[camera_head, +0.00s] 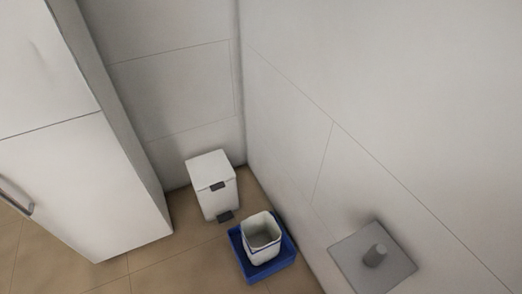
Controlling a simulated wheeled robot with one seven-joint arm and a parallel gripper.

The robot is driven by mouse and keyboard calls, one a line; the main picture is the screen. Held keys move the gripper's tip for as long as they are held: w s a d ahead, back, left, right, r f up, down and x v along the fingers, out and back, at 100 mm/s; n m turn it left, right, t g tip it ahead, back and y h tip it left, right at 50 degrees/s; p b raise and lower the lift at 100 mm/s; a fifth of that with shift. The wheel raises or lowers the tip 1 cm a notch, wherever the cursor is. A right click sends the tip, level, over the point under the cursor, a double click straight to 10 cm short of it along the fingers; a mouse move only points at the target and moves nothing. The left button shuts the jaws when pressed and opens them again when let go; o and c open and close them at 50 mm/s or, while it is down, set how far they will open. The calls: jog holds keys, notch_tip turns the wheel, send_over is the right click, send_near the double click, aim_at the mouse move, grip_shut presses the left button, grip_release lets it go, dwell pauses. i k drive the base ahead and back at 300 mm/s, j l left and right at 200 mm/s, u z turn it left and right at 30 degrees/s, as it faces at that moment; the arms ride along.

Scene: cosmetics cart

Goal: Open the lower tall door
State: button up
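A tall white cabinet stands at the left of the head view. A thin horizontal seam splits its front into an upper door (40,65) and a lower tall door (85,190). The lower door looks flush with the cabinet body, so it appears closed. A grey bar handle (17,197) shows on the lower door at the left picture edge, partly cut off. My gripper is not in view.
A white pedal bin (211,184) stands in the corner right of the cabinet. In front of it a blue crate (283,264) holds a white container (262,236). A grey plate with a knob (347,258) is at lower right. Tan floor (165,268) is bare before the cabinet.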

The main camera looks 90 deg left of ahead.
aim_at(74, 177)
jog(key=u, duration=0.5)
jog(key=l+u, duration=0.1)
jog(key=u, duration=0.4)
jog(key=k+u, duration=0.1)
jog(key=u, duration=0.9)
jog(key=k+u, duration=0.1)
jog(key=u, duration=0.9)
jog(key=k+u, duration=0.1)
jog(key=u, duration=0.4)
